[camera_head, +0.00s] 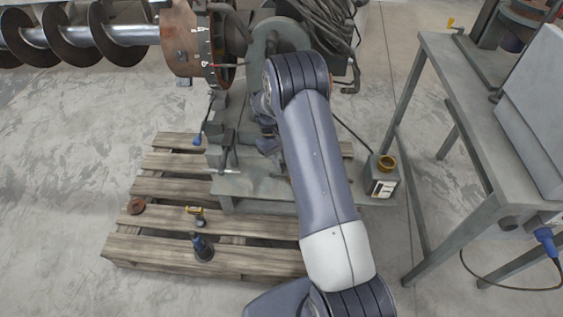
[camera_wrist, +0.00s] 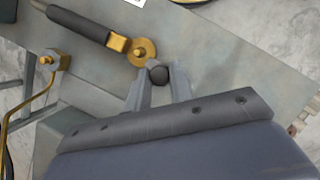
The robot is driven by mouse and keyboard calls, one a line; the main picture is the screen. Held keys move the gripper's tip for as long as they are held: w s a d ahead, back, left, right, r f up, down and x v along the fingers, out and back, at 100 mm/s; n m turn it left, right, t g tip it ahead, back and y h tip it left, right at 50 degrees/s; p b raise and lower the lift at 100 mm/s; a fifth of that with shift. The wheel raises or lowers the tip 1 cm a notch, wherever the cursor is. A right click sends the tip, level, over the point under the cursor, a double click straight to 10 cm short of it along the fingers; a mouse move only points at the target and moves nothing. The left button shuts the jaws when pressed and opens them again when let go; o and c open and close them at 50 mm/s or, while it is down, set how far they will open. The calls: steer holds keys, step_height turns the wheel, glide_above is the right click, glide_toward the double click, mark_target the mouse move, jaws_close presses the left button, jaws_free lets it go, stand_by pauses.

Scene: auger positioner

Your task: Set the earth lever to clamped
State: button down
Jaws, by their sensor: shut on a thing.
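Just beyond the knob lies a round brass disc (camera_wrist: 143,52), beside a brass lug (camera_wrist: 118,42) on a thick dark cable or handle (camera_wrist: 78,22). In the head view my arm covers the lever, and the fingertips cannot be made out clearly.
A bent brass rod (camera_wrist: 36,101) stands left in the wrist view. A small box (camera_head: 382,186) and a steel bench (camera_head: 440,75) stand to the right.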

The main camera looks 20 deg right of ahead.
steer(key=c, duration=1.3)
jaws_free()
steer(key=shift+o, duration=0.2)
steer(key=v, duration=1)
steer(key=shift+r+p, duration=0.4)
steer(key=shift+w+f, duration=0.1)
steer(key=shift+f, duration=0.05)
steer(key=x, duration=1)
steer(key=shift+f+b, duration=0.35)
steer(key=shift+b, duration=0.05)
steer(key=shift+r, duration=0.1)
